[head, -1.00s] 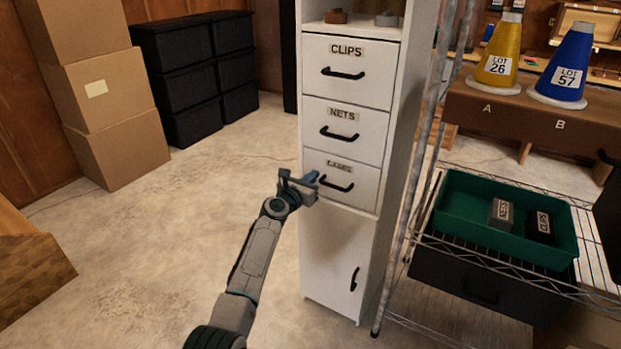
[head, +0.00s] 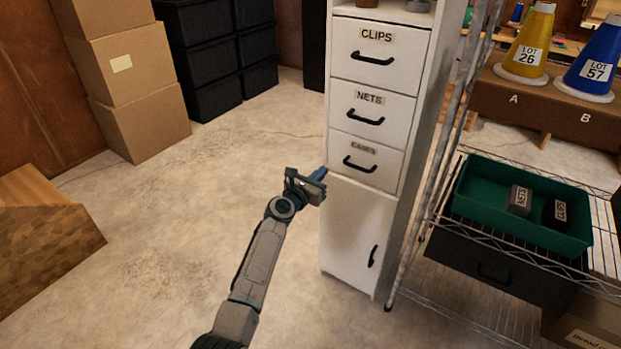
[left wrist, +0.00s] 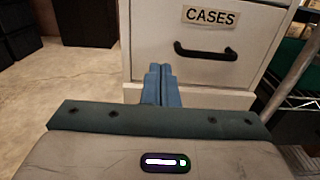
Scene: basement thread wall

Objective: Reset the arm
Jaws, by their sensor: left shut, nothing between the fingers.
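My left gripper (head: 319,174) is raised in front of the white cabinet, at the lower edge of the CASES drawer (head: 366,163). Its blue fingers are shut together with nothing between them. In the left wrist view the shut fingers (left wrist: 161,86) point at the cabinet front, below and left of the black handle of the CASES drawer (left wrist: 207,52). The fingers look apart from the handle. My left arm reaches up from the bottom of the head view. My right gripper is not in view.
The NETS drawer (head: 371,107) and CLIPS drawer (head: 378,54) are closed above. A wire rack with a green tray (head: 470,208) stands right of the cabinet. Cardboard boxes (head: 147,117) and black crates (head: 213,96) stand at the back left. The floor (head: 170,230) left of my arm is clear.

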